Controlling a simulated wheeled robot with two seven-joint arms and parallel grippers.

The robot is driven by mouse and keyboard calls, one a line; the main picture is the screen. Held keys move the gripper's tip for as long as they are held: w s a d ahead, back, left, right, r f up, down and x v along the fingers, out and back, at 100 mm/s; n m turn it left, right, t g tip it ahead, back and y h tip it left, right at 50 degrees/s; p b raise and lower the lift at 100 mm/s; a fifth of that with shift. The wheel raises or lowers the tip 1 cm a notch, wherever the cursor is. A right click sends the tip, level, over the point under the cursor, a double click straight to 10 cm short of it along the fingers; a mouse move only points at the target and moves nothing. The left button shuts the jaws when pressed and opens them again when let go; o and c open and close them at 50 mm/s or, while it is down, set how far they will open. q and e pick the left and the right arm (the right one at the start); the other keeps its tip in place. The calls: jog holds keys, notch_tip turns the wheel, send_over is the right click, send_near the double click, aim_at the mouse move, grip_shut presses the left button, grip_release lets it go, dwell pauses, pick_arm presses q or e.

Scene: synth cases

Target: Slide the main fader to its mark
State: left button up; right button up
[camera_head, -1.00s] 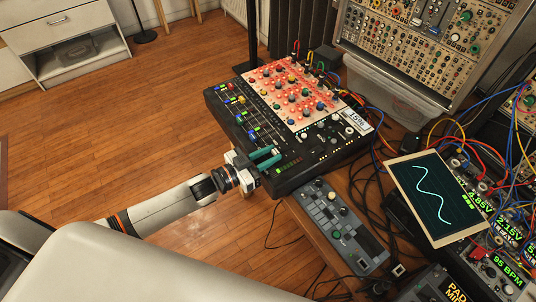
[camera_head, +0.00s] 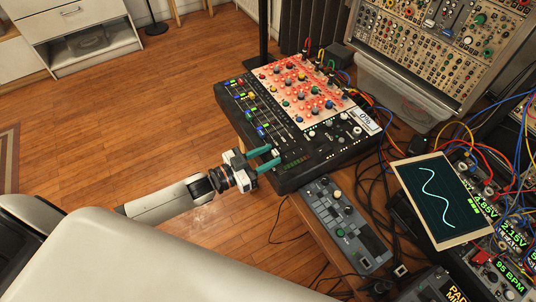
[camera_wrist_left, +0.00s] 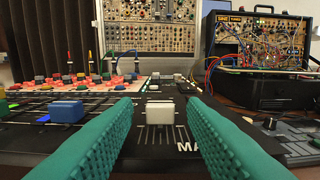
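The black mixer (camera_head: 330,150) sits on the desk with rows of knobs and coloured faders. The main fader's pale cap (camera_wrist_left: 160,112) stands in its slot in the left wrist view, above a partly hidden "MA" label (camera_wrist_left: 185,148). My left gripper (camera_head: 276,155) is open at the mixer's near left edge. In the wrist view its two teal fingers (camera_wrist_left: 160,125) lie on either side of the cap, with gaps on both sides. A small display (camera_head: 367,119) on the mixer appears to read 0%. I cannot make out the target mark. My right gripper is not in view.
A blue fader cap (camera_wrist_left: 67,111) stands left of the main one. A grey controller (camera_head: 345,225) lies in front of the mixer. A tilted screen (camera_head: 440,198), cables and modular racks (camera_head: 430,45) crowd the right and back. Open floor lies left.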

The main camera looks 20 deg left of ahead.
pick_arm(q)
jog(key=shift+s, duration=0.1)
jog(key=shift+s+a+f, duration=0.1)
jog(key=shift+s+a, duration=0.15)
jog(key=b+v, duration=0.1)
jog(key=v, duration=1)
jog(key=shift+a, duration=0.15)
jog(key=s+a+f+n+g+y, duration=0.1)
jog(key=s+a+f+y, duration=0.15)
jog(key=f, duration=0.65)
jog(key=s+a+f+n+g+y, duration=0.1)
jog(key=a+f+n+y, duration=0.2)
jog(key=f, duration=0.5)
jog(key=s+a+f+g+y, duration=0.2)
jog(key=a+f+y, duration=0.15)
jog(key=f, duration=0.55)
jog(key=s+d+f+g+y, duration=0.1)
jog(key=s+d+f+g, duration=0.3)
jog(key=s+f, duration=0.5)
jog(key=s+d+f+n+g+y, duration=0.1)
jog(key=s+d+f+g, duration=0.4)
jog(key=s, duration=1.1)
notch_tip(320, 180, down, 4)
jog(key=shift+d, duration=0.95)
